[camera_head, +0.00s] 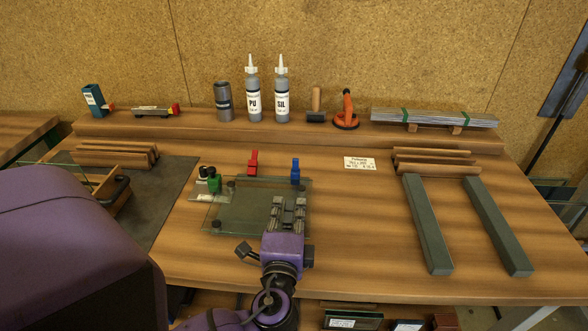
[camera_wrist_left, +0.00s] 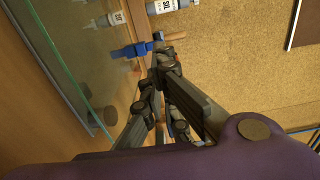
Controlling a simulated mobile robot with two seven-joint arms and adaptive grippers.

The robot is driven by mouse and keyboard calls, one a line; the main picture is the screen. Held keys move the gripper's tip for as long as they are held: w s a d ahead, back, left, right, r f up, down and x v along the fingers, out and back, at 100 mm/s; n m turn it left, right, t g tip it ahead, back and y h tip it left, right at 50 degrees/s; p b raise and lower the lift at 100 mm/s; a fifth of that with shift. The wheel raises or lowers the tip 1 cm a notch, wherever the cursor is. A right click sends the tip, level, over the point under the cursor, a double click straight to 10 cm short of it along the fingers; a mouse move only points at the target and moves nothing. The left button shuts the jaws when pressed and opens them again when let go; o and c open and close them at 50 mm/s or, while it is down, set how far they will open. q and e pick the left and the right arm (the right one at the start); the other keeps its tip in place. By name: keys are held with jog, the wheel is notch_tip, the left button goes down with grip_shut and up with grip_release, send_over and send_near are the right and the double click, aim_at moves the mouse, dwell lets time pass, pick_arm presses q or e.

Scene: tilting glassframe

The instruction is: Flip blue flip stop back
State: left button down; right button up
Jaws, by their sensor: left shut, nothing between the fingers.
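The blue flip stop (camera_head: 295,172) stands upright at the back right edge of the glass pane (camera_head: 245,208) on the workbench. In the left wrist view the blue flip stop (camera_wrist_left: 136,51) lies just beyond the fingertips. My left gripper (camera_head: 288,203) is over the right part of the glass, on the near side of the blue stop. Its fingers are shut and empty, and they also show in the left wrist view (camera_wrist_left: 166,56). I cannot tell whether the fingertips touch the stop. A red flip stop (camera_head: 253,163) stands upright to the left. My right gripper is out of view.
Grey bars (camera_head: 428,225) lie to the right. Two nozzle bottles (camera_head: 254,95), a mallet (camera_head: 316,104) and a suction lifter (camera_head: 346,112) stand on the back ledge. The bench between glass and bars is clear.

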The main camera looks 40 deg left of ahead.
pick_arm(q)
jog(key=p, duration=0.2)
send_near(296, 162)
jog(key=shift+w+a+r, duration=0.2)
jog(key=shift+w+a, duration=0.15)
jog(key=shift+w, duration=0.15)
jog(key=x, duration=0.5)
jog(key=shift+f, duration=0.1)
jog(key=shift+w+a+f, duration=0.1)
jog(key=shift+w+a, duration=0.1)
jog(key=shift+w, duration=0.05)
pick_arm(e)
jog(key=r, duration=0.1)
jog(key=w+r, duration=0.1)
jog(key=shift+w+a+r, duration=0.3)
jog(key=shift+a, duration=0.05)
pick_arm(q)
jog(key=shift+w, duration=0.2)
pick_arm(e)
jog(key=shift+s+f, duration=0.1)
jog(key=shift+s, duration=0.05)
